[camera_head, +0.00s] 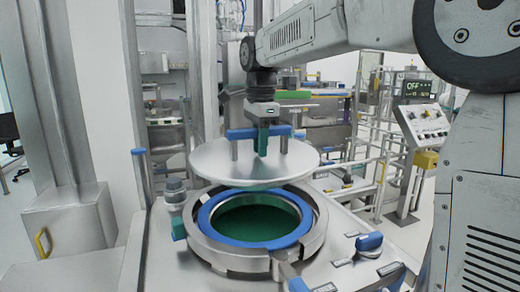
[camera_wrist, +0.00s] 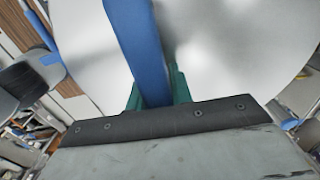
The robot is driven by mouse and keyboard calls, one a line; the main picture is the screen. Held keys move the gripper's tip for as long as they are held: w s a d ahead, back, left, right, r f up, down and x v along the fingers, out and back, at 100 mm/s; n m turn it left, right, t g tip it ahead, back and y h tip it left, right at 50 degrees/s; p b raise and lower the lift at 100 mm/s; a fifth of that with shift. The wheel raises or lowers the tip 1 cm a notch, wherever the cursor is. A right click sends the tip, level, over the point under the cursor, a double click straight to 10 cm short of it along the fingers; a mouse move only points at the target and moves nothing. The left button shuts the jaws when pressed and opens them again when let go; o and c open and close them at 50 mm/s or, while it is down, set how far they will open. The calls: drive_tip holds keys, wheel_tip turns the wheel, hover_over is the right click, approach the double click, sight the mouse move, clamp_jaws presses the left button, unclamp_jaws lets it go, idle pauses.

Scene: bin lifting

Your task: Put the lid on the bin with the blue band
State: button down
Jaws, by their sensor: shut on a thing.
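The lid (camera_head: 205,162) is a round silvery disc with a blue bar handle (camera_head: 240,133) on two posts. My gripper (camera_head: 262,140) is shut on the blue handle from above and holds the lid roughly level. The bin (camera_head: 215,202) with the blue band is below it, set in a round metal ring, its mouth open and dark green inside. The lid hangs a little above the bin and covers the far part of its rim in the head view. In the wrist view the handle (camera_wrist: 143,45) runs between the green fingers over the lid (camera_wrist: 225,40).
A blue-topped knob (camera_head: 369,242) stands on the metal deck right of the bin. A blue-ended lever (camera_head: 290,280) is at the front. A grey cylindrical part (camera_head: 175,195) stands close on the left. A control box (camera_head: 425,122) is at the right.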

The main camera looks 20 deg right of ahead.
drive_tip(key=shift+r, duration=1.5)
